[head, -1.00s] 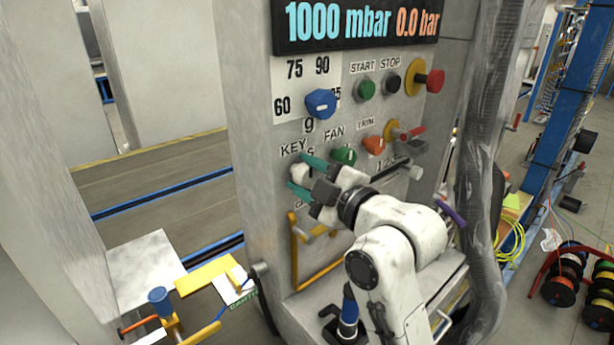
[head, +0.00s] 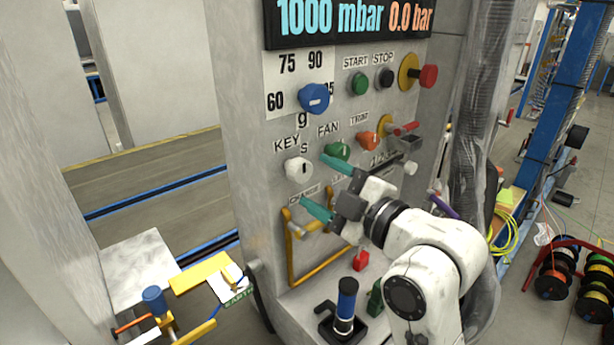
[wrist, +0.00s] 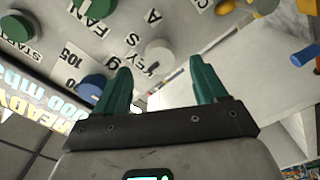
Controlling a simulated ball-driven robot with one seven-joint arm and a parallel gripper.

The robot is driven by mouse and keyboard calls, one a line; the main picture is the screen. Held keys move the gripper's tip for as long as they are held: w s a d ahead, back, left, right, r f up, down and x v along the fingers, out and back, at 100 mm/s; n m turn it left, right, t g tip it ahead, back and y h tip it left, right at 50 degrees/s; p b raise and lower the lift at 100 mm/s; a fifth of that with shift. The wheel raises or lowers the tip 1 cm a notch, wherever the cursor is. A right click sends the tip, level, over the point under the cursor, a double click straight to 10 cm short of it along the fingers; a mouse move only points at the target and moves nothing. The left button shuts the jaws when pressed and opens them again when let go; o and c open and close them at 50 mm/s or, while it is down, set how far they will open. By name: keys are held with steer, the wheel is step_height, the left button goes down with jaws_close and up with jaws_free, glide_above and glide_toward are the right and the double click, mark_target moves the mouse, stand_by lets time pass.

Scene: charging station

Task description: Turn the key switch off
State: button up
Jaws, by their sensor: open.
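The key switch is a white knob (head: 298,169) under the KEY label on the grey panel. A dark slot mark shows on its face. It also shows in the wrist view as a white round knob (wrist: 158,54), beyond and between the fingers. My gripper (head: 322,184) has teal fingers spread apart, with nothing between them. It is to the right of the key knob in the head view and apart from it. The fingers also show in the wrist view (wrist: 160,85).
A blue dial (head: 314,98) is above the key. A yellow handle (head: 291,250) is below.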

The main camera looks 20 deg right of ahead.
steer(key=v, duration=0.5)
stand_by(0.5)
